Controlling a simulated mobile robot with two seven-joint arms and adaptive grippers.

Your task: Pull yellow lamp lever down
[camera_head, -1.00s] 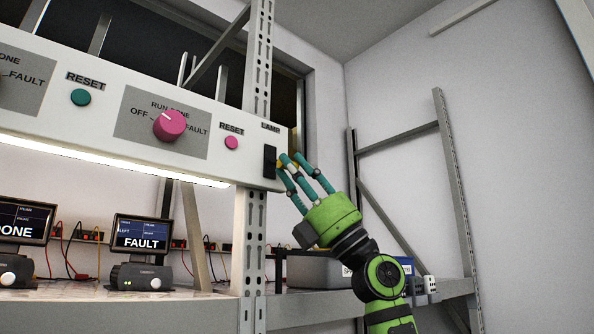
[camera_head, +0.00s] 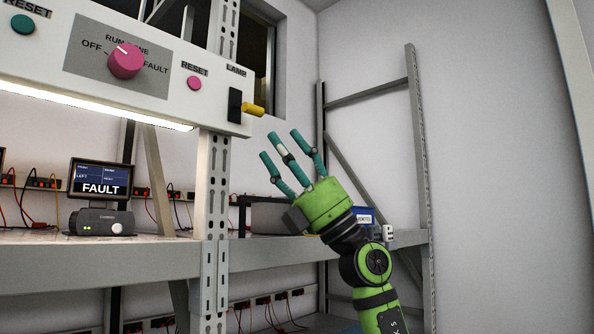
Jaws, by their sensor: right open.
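The yellow lamp lever (camera_head: 253,109) sticks out to the right from a black slot plate (camera_head: 235,105) under the LAMP label, at the right end of the white panel. It sits around the middle of the slot or slightly below, and its tip tilts a little downward. My right gripper (camera_head: 288,145) is below and to the right of the lever, its teal fingers spread and pointing up and left. It is open, empty and apart from the lever. My left gripper is not in view.
The white panel (camera_head: 150,100) also carries a pink knob (camera_head: 126,61), a pink reset button (camera_head: 194,83) and a teal button (camera_head: 23,24). A metal rack post (camera_head: 211,220) stands below it. A screen (camera_head: 100,178) reads FAULT. Free space lies right of the panel.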

